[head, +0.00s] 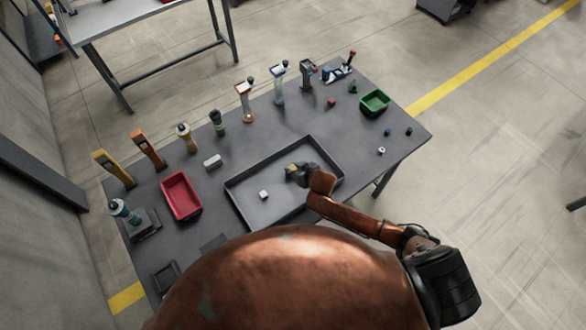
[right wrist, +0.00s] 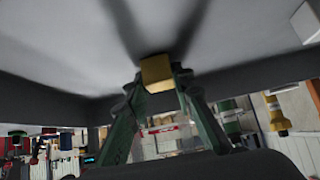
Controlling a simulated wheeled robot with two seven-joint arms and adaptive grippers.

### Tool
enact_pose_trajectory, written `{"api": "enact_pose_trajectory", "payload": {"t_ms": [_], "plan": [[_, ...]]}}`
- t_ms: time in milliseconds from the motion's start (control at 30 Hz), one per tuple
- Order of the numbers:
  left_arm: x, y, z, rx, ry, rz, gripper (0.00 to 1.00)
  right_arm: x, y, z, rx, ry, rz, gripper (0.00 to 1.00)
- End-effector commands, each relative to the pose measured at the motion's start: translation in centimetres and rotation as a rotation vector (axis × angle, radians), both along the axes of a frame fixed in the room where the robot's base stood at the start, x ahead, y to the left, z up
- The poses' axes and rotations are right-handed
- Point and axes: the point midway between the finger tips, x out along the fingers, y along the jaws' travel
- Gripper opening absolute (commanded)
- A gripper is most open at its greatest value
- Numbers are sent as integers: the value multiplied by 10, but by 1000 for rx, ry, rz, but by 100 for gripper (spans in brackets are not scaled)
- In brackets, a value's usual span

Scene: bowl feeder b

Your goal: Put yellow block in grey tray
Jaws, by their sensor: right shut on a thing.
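The yellow block (head: 292,168) is at the fingertips of my right gripper (head: 297,173), above the inside of the grey tray in the head view. In the right wrist view the yellow block (right wrist: 157,73) sits between the two green fingers of the right gripper (right wrist: 160,85), which is shut on it. The grey tray (head: 243,213) is a wide, shallow tray on the dark table. Its floor and wall (right wrist: 60,95) show behind the block in the wrist view. I cannot tell whether the block touches the tray floor. My left gripper is not in view.
A small white block (head: 263,194) lies in the grey tray. A red bin (head: 181,196) stands left of it, a green bin (head: 375,102) at the far right. Several bottles and tools line the table's back edge. A white box (head: 212,161) lies behind the tray.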

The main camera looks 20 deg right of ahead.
Motion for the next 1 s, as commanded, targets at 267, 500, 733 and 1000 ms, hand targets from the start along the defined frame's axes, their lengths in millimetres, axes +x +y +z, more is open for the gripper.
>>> {"api": "enact_pose_trajectory", "payload": {"t_ms": [267,500,733,1000], "plan": [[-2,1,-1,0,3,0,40,0,0,-2,0,1,-1,36],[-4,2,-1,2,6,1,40,0,0,-2,0,1,0,40],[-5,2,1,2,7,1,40,-5,-2,6,1,0,0,40],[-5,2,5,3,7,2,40,-41,-14,43,1,0,0,40]]}}
